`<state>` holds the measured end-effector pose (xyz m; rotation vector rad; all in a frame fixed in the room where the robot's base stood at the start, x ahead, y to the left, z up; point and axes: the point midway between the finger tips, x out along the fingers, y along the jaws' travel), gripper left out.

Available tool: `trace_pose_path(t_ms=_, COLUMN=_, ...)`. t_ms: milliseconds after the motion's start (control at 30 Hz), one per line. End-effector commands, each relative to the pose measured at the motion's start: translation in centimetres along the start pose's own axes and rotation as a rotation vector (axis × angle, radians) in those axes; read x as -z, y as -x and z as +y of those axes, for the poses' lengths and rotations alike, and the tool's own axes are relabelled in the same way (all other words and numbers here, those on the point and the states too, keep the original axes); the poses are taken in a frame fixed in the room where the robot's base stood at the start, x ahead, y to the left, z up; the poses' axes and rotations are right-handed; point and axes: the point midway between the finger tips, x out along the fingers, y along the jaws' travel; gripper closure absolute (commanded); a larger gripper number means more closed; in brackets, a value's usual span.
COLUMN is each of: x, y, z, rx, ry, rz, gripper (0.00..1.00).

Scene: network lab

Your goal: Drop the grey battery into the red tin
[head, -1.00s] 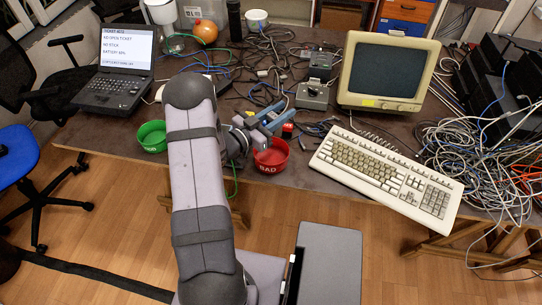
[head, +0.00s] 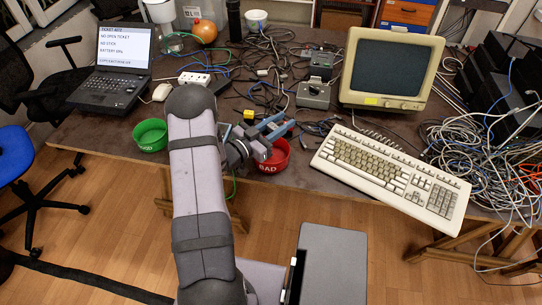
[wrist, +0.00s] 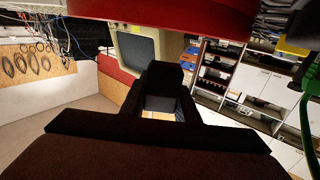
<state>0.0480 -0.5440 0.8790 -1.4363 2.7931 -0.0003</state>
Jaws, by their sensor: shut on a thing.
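The red tin (head: 281,160), marked BAD, stands on the table left of the keyboard. My gripper (head: 279,128) is low over the tin, its blue-grey fingers above the far part of the rim. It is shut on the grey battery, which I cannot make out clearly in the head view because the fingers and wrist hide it. In the wrist view, dark gripper parts fill the lower middle, and a wide red surface (wrist: 190,22), probably the tin, crosses the top.
A green tin (head: 150,136) stands to the left of my arm. The keyboard (head: 390,178) lies right of the red tin, with a monitor (head: 385,68) behind it. A yellow block (head: 248,115) and tangled cables lie behind my gripper.

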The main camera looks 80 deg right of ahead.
Motion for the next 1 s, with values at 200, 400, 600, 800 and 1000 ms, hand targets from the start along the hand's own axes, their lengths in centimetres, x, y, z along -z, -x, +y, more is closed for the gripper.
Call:
trace_pose_path(t_ms=200, x=0.1, y=0.0, z=0.0, rx=0.0, ry=0.0, rz=0.001, gripper=0.5)
trace_pose_path(t_ms=400, x=0.0, y=0.0, z=0.0, rx=0.0, ry=0.001, rz=-0.001, gripper=0.5)
trace_pose_path(t_ms=600, x=-0.1, y=0.8, z=-0.1, rx=0.002, ry=0.001, rz=-0.001, gripper=0.5)
trace_pose_path(t_ms=800, x=-0.1, y=3.3, z=-0.2, rx=0.004, ry=0.0, rz=0.0, gripper=0.5)
trace_pose_path(t_ms=1000, x=-0.1, y=5.9, z=-0.1, rx=0.003, ry=0.0, rz=0.0, gripper=0.5)
